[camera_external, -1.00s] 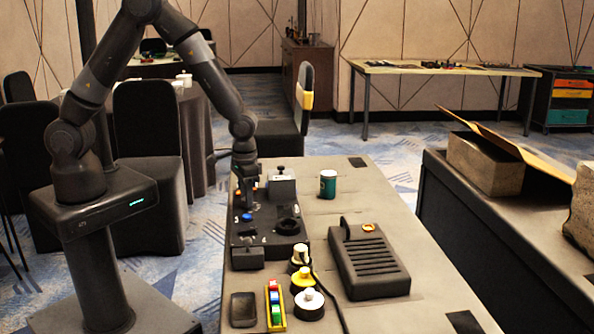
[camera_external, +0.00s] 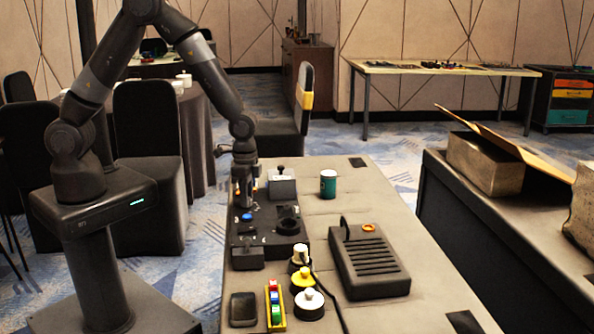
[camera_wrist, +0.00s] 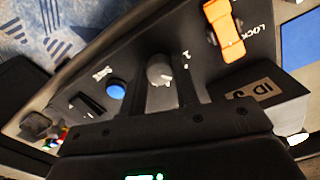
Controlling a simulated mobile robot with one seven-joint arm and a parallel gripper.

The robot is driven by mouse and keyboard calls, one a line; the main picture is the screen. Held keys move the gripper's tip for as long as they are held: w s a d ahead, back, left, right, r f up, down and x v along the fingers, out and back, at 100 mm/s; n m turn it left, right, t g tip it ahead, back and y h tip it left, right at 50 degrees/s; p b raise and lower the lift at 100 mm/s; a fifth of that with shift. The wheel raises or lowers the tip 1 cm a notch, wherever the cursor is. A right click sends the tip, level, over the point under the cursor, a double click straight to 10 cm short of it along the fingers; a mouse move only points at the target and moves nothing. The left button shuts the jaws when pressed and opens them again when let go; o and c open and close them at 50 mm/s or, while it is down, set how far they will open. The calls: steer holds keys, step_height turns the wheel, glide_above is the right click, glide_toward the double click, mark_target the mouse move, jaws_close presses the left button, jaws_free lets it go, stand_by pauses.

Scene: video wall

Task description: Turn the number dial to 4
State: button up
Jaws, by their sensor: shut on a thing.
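The number dial (camera_wrist: 159,72) is a pale grey round knob on the dark control panel (camera_external: 240,239). In the wrist view it sits between the fingers of my gripper (camera_wrist: 160,82), which is shut on it. A white mark like a 1 shows on the panel just right of the knob; the other numbers and the dial's exact setting cannot be read. In the external view my gripper (camera_external: 243,203) points down at the far left part of the panel and hides the dial.
A blue button (camera_wrist: 116,90) lies left of the dial, and an orange handle (camera_wrist: 225,28) marked LOCK lies to the right. A green can (camera_external: 328,184), a ribbed dark box (camera_external: 370,262) and yellow and white knobs (camera_external: 303,277) stand on the table.

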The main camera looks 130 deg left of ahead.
steer(key=m, duration=0.5)
steer(key=shift+m, duration=0.3)
steer(key=m, duration=0.4)
steer(key=shift+m, duration=0.3)
steer(key=o, duration=1)
steer(key=shift+c, duration=0.2)
step_height(320, 180, up, 11)
steer(key=shift+d, duration=0.1)
